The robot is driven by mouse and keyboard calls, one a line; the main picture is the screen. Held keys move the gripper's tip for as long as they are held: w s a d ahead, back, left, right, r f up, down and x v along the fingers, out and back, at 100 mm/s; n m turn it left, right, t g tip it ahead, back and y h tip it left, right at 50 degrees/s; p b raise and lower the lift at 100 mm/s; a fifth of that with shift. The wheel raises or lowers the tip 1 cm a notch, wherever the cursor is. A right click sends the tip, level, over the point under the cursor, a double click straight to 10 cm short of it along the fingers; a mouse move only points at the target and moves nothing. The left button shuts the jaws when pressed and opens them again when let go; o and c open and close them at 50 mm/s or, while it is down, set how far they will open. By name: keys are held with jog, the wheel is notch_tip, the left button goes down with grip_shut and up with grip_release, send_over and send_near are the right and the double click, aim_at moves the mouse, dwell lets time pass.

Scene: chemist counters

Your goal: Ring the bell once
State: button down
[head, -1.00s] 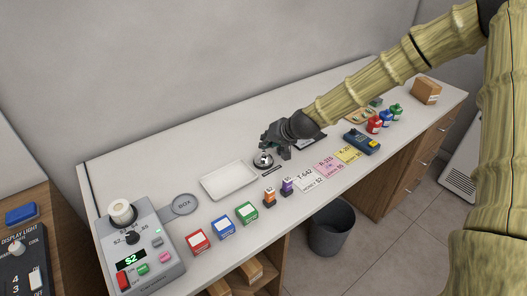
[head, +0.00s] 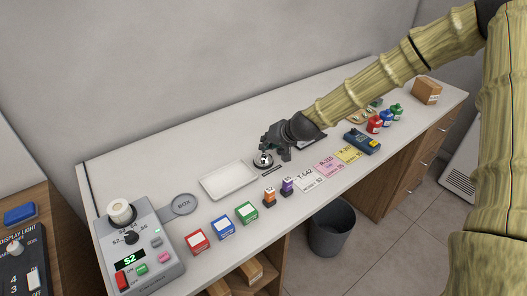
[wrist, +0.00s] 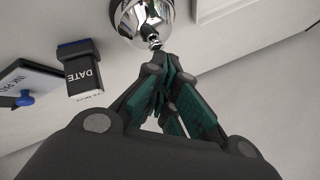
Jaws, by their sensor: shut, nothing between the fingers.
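The bell (head: 264,160) is a small chrome dome on a dark base, standing on the counter right of the white tray. In the wrist view the bell (wrist: 150,16) is at the top, partly cut off by the frame edge, with its button pointing toward the fingers. My gripper (head: 276,152) is beside and just above the bell in the head view. In the wrist view my gripper's (wrist: 162,62) green-padded fingers are together and empty, their tips close to the bell's button. Whether they touch it I cannot tell.
A white tray (head: 229,181) lies left of the bell. A date stamp (wrist: 82,70) and an ink pad (wrist: 28,82) show in the wrist view. Several boxes, bottles and price cards line the counter's front. The counter's back left is clear.

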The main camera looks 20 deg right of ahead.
jog(key=shift+r, duration=0.1)
dwell(0.3)
jog(key=shift+r+p, duration=0.65)
jog(key=shift+r, duration=0.1)
jog(key=shift+r+p, duration=1.7)
jog(key=shift+r, duration=0.8)
